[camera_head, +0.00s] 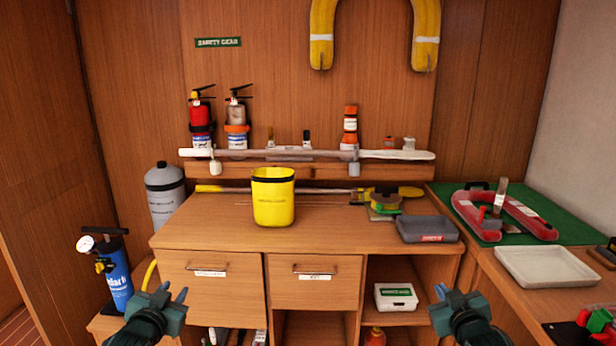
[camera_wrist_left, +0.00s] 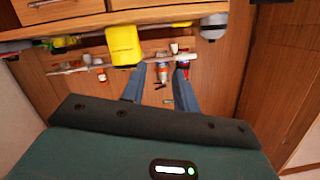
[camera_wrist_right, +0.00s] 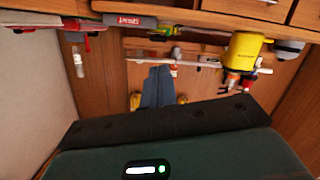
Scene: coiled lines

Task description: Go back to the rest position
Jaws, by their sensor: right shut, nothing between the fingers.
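My left gripper (camera_head: 173,292) is low in the head view, in front of the desk's left drawer. In the left wrist view its two blue fingers (camera_wrist_left: 160,85) stand apart with nothing between them. My right gripper (camera_head: 441,291) is low on the right, in front of the open shelf side of the desk. In the right wrist view its fingers (camera_wrist_right: 157,86) are together and hold nothing. Both grippers are clear of the desk objects as far as the views show.
A yellow bucket (camera_head: 273,204) stands on the desk, with a grey case (camera_head: 427,229) to its right. A blue pump (camera_head: 117,275) stands at the left. A white tray (camera_head: 547,268) and a red looped object (camera_head: 524,218) lie on the right bench. A first-aid-like box (camera_head: 396,298) sits on the shelf.

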